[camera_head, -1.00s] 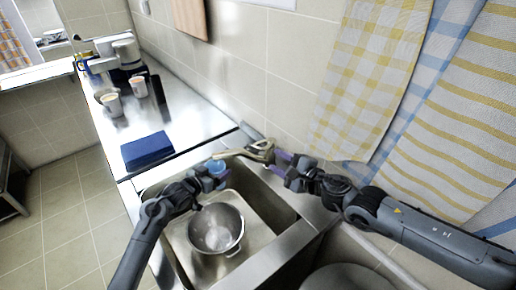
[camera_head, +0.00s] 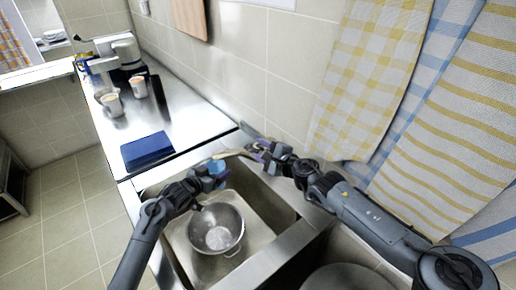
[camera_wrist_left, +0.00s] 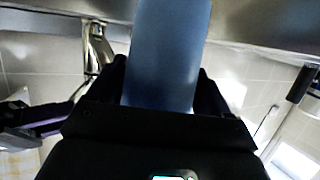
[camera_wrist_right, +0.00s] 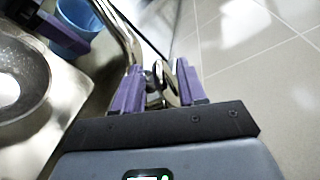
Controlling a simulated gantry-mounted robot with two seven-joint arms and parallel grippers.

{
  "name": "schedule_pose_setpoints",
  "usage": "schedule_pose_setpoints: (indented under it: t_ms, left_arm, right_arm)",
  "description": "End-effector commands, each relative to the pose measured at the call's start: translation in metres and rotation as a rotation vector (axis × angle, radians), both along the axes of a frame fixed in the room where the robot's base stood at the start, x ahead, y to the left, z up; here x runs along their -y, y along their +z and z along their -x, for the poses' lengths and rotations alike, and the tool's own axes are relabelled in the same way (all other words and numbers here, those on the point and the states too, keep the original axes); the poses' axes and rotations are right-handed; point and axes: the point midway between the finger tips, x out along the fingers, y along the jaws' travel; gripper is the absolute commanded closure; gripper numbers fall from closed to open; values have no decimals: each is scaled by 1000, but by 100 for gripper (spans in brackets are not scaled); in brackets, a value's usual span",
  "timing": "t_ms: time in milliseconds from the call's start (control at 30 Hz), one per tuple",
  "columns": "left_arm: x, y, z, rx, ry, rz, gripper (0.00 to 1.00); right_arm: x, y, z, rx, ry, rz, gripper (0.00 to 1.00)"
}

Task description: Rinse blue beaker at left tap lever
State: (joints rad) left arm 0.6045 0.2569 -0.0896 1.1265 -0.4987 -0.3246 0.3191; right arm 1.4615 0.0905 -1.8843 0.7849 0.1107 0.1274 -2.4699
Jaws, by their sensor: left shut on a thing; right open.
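My left gripper (camera_head: 209,178) is shut on the blue beaker (camera_head: 218,167) and holds it over the sink near the end of the tap spout (camera_head: 234,154). The beaker (camera_wrist_left: 168,55) fills the middle of the left wrist view, and shows at the upper left of the right wrist view (camera_wrist_right: 72,30). My right gripper (camera_head: 266,150) is open at the tap's base. In the right wrist view its purple fingers (camera_wrist_right: 160,82) stand on either side of a metal tap lever (camera_wrist_right: 168,84); contact cannot be told. I cannot make out a water stream.
Curtains (camera_head: 365,75) hang behind my right arm.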

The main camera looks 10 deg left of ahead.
Motion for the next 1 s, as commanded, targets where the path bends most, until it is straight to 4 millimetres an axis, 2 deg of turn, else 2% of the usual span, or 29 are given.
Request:
schedule_pose_setpoints:
  t_ms: [333, 767, 1000]
  left_arm:
    - [0, 1, 0, 1, 0, 0, 51]
    - [0, 1, 0, 1, 0, 0, 51]
    - [0, 1, 0, 1, 0, 0, 51]
  right_arm:
    - [-12, -3, -9, -1, 0, -1, 59]
    - [-12, -3, -10, -1, 0, -1, 59]
    - [-12, -3, -10, -1, 0, -1, 96]
